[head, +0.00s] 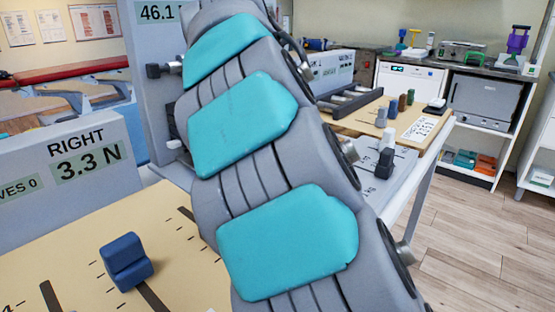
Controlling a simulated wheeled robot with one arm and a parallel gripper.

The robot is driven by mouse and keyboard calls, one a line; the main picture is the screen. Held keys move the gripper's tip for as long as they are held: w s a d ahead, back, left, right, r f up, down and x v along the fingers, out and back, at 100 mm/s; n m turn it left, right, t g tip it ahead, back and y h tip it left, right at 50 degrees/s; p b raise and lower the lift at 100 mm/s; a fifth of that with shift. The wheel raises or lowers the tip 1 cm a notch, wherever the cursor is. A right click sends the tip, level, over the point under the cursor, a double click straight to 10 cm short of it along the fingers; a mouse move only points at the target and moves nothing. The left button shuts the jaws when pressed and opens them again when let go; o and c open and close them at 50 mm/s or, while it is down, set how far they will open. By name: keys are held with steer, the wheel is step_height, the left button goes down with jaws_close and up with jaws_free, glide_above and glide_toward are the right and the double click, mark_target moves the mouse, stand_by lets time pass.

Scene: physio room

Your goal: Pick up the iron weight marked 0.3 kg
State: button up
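My grey arm with teal pads fills the middle of the head view and hides much of the table behind it. My gripper is not in view. A row of small upright pieces (392,110) in several colours, possibly the weights, stands on a wooden board (372,124) at the back right. A dark piece (384,163) and a white piece stand nearer, on a grey surface beside my arm. No 0.3 kg mark can be read on any of them, so I cannot tell which is the iron weight.
A blue block (127,262) sits on a slotted tan panel at the lower left, before a grey display (80,165) reading RIGHT 3.3 N. Another display (158,13) reads 46.1. A white shelf unit (470,165) stands at the right. Wooden floor (480,250) is clear at the lower right.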

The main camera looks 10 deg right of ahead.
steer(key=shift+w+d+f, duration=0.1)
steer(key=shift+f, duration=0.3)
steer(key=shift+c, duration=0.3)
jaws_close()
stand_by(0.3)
